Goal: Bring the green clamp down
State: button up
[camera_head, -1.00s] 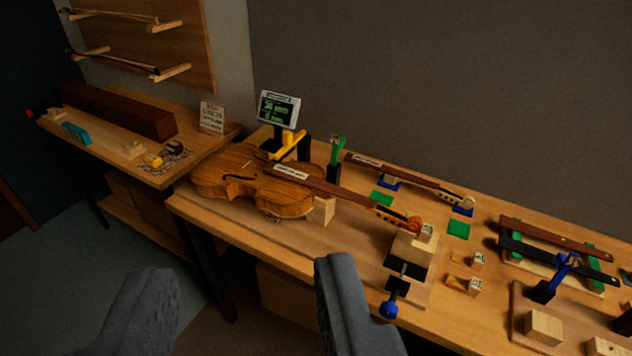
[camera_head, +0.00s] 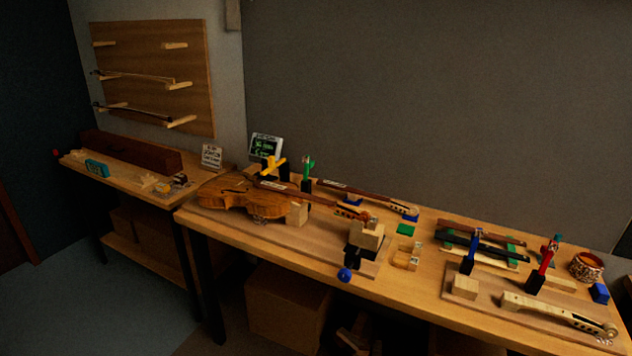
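The green clamp (camera_head: 308,166) stands upright with a dark lower part, behind the violin (camera_head: 245,197) near where its body meets the neck. I cannot tell whether it touches the violin or its neck. A yellow clamp (camera_head: 273,166) is just left of it, in front of a small display with green text (camera_head: 265,146). My gripper is not in view.
The long wooden bench (camera_head: 420,292) also holds a second neck (camera_head: 375,197), a blue-handled clamp (camera_head: 345,274) at the front edge, another blue clamp (camera_head: 468,260) and a red clamp (camera_head: 543,262). A side bench (camera_head: 130,178) stands at left under a bow rack (camera_head: 150,60).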

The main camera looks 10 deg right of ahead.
aim_at(308, 163)
jog(key=z, duration=0.65)
jog(key=i, duration=2.05)
jog(key=u, duration=0.65)
